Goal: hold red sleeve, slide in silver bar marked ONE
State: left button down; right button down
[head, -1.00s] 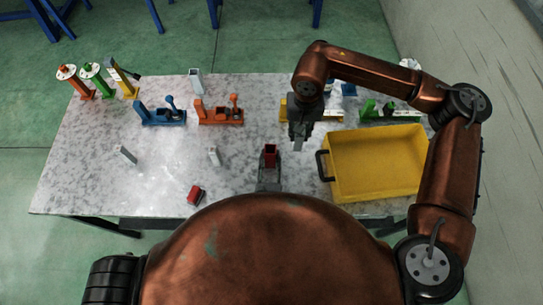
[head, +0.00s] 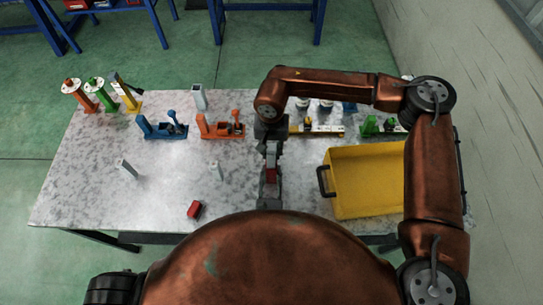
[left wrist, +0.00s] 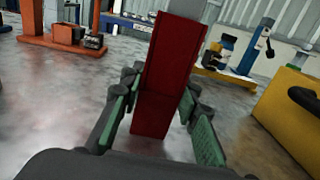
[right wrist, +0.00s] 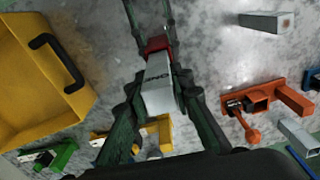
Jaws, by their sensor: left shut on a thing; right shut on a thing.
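The red sleeve (left wrist: 165,80) stands between the fingers of my left gripper (left wrist: 150,122), which is shut on it. In the head view the sleeve (head: 271,174) is upright near the table's front edge. My right gripper (right wrist: 160,98) is shut on a silver bar (right wrist: 160,80) with dark lettering, hard to read at this angle. In the head view my right gripper (head: 271,145) is directly above the sleeve. In the right wrist view the bar's far end meets the sleeve (right wrist: 158,43). I cannot tell whether the bar's end is inside the sleeve or just at its mouth.
A yellow bin (head: 365,185) with a dark handle stands close on the right. Another red piece (head: 194,209) lies at the front left. Loose silver bars (head: 126,168) stand or lie on the table's left half. Orange (head: 221,127) and blue (head: 162,128) clamp fixtures stand behind.

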aim_at(271, 158)
jog(key=shift+f, duration=1.5)
jog(key=shift+f, duration=0.1)
jog(key=shift+f, duration=0.35)
jog(key=shift+f, duration=0.15)
jog(key=c, duration=1.7)
grip_release()
notch_tip(271, 158, up, 13)
jog(key=shift+r, duration=0.15)
